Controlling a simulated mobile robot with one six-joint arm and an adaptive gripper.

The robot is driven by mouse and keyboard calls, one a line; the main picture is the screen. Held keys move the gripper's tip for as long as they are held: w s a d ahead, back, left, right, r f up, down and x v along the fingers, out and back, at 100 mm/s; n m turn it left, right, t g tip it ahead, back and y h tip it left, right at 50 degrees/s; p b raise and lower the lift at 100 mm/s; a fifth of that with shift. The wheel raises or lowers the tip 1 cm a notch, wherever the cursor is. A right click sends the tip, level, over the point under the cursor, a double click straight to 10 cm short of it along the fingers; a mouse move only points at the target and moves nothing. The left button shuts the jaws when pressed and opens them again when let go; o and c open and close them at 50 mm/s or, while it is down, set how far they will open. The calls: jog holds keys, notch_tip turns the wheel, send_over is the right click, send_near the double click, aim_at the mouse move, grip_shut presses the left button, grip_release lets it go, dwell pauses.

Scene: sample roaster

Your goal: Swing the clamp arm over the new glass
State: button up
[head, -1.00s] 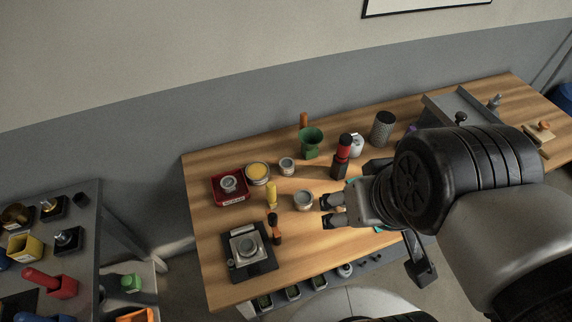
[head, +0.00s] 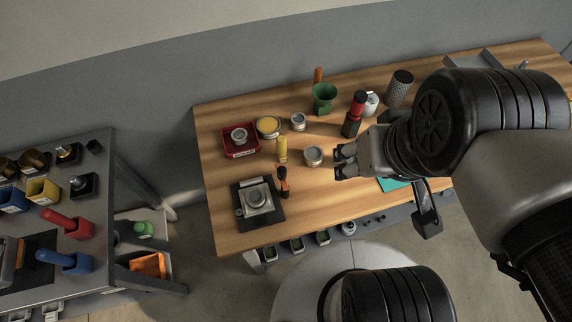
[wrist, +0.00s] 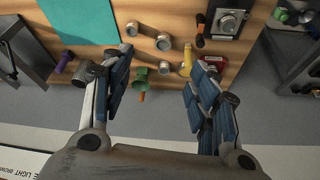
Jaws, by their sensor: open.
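A black square fixture (head: 270,215) holds a grey metal block with a round glass-like ring (head: 257,196) on it, at the front left of the wooden table. A small lever-like part shows at the block's left side; I cannot tell whether it is the clamp arm. The fixture also shows at the top of the wrist view (wrist: 229,20). My gripper (head: 343,161) is open and empty, to the right of the fixture and apart from it. Its two fingers stand wide apart in the wrist view (wrist: 160,85).
A black tool with an orange part (head: 284,188) stands beside the fixture. A yellow piece (head: 282,150), a grey tin (head: 313,155), a red tray (head: 254,150), a green funnel (head: 324,97) and a red-topped bottle (head: 354,115) stand nearby. A side shelf (head: 100,215) stands at left.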

jog(key=shift+w, duration=0.3)
jog(key=shift+c, duration=0.6)
jog(key=w+m+g, duration=0.1)
jog(key=w, duration=0.1)
jog(key=w+f+m+g+y+p, duration=0.1)
jog(key=w, duration=0.1)
jog(key=w+f+m+g+y, duration=0.1)
jog(key=w+m, duration=0.1)
jog(key=w, duration=0.1)
jog(key=shift+a, duration=0.3)
jog(key=c, duration=0.7)
jog(key=w+f+m, duration=0.1)
jog(key=w, duration=0.1)
jog(key=w+f+m+g+y+p, duration=0.1)
jog(key=f, duration=0.1)
jog(key=w+f+m+g+y, duration=0.1)
jog(key=w+f, duration=0.1)
jog(key=shift+w+d+m, duration=0.3)
jog(key=shift+d, duration=0.05)
grip_shut()
jog(key=w+d+f+m+y+p, duration=0.1)
jog(key=w+f+m+y, duration=0.1)
jog(key=f, duration=0.6)
jog(key=w+d+f+m+g+y+p, duration=0.1)
jog(key=w+f+m, duration=0.3)
jog(key=f, duration=0.4)
jog(key=shift+f+m+g+y, duration=0.25)
jog(key=shift+m+g+y, duration=0.05)
jog(key=shift+m+y, duration=0.55)
jog(key=shift+w+d, duration=0.1)
